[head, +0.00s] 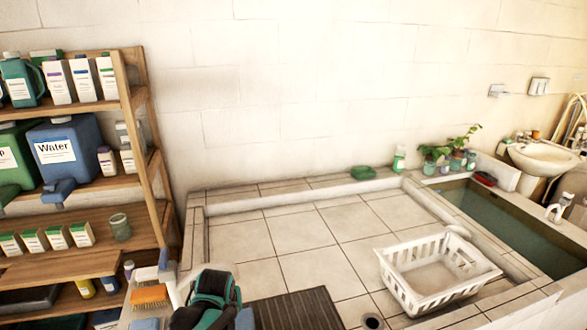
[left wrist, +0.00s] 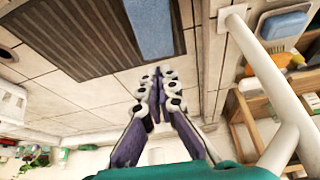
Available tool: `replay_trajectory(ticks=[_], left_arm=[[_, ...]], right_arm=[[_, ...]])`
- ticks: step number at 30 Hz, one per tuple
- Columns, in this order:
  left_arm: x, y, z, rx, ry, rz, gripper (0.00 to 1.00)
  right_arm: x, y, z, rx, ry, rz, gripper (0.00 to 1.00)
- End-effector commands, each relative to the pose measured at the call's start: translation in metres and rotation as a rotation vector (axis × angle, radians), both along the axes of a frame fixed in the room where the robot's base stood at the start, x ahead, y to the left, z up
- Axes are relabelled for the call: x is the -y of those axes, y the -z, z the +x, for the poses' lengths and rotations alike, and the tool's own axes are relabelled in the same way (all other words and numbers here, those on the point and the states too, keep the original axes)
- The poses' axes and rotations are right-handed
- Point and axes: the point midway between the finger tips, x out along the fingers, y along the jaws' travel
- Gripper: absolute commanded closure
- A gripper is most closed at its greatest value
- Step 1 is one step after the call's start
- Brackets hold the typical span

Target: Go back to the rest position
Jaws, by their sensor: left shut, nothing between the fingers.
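My left gripper (left wrist: 157,78) shows in the left wrist view with its two purple-sided fingers together and nothing between them. It hangs above the tiled floor, apart from the dark slatted mat (left wrist: 85,35). In the head view a teal and black part of my left arm shows at the bottom edge, left of the mat (head: 297,309); the fingers cannot be made out there. My right gripper is in neither view.
Wooden shelves (head: 140,95) with bottles and a blue water canister (head: 80,152) stand at the left. A white basket (head: 432,270) sits on the tiles at the right, near the water basin (head: 500,220). A white pipe (left wrist: 265,85) runs beside the gripper. The middle tiles are clear.

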Motion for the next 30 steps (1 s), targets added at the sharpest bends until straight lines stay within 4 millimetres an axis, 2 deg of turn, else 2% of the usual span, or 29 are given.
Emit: replay_trajectory(ticks=[1, 6, 10, 15, 21, 30], left_arm=[[-0.001, -0.014, -0.019, 0.012, 0.015, 0.001, 1.00], [-0.002, -0.047, -0.074, 0.057, 0.073, 0.005, 1.00], [-0.002, -0.060, -0.116, 0.092, 0.115, 0.010, 1.00], [-0.002, -0.062, -0.163, 0.133, 0.162, 0.021, 1.00], [-0.001, -0.058, -0.190, 0.161, 0.190, 0.029, 1.00], [-0.001, -0.057, -0.194, 0.168, 0.197, 0.031, 1.00]], right_arm=[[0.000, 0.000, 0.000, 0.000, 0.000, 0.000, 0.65], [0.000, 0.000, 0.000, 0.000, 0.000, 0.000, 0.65], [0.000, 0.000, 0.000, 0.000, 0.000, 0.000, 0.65], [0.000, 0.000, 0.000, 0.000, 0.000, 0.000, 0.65], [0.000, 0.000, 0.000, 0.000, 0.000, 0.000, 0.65], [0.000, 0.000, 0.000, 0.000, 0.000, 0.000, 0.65]])
